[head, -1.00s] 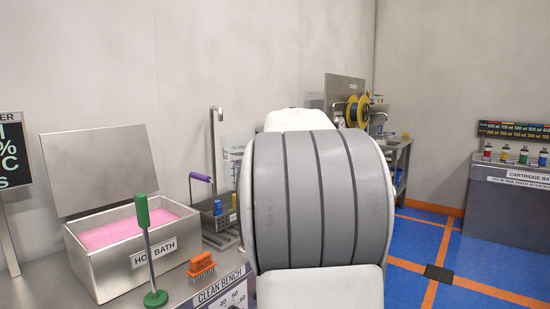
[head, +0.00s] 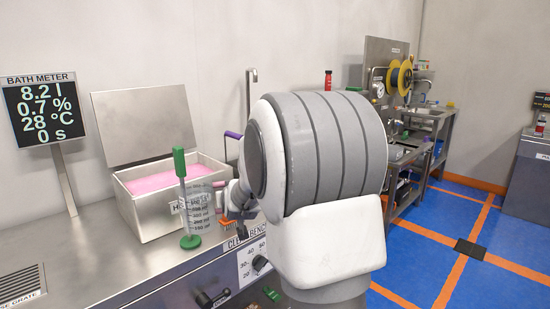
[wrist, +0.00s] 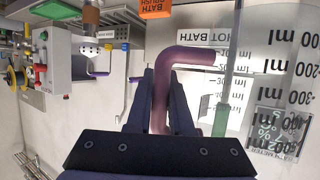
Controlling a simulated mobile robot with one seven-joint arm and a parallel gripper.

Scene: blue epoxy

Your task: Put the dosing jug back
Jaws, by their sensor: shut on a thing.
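The dosing jug (head: 201,207) is clear, with dark millilitre marks and a mauve handle. In the head view it is at the front of the hot bath, behind and right of a green-topped rod. My gripper (head: 232,200) is at its right side. In the wrist view my gripper (wrist: 160,78) is shut on the mauve handle (wrist: 190,56), and the jug's marked wall (wrist: 295,65) fills the right, with its numbers upside down. I cannot tell whether the jug's base touches the bench.
The hot bath (head: 150,213) holds pink liquid, its lid standing open. The green-topped rod (head: 183,190) stands close to the jug. An orange brush (head: 227,224) is partly hidden by my gripper. The bath meter (head: 42,108) stands left. Bare bench (head: 85,250) lies at front left.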

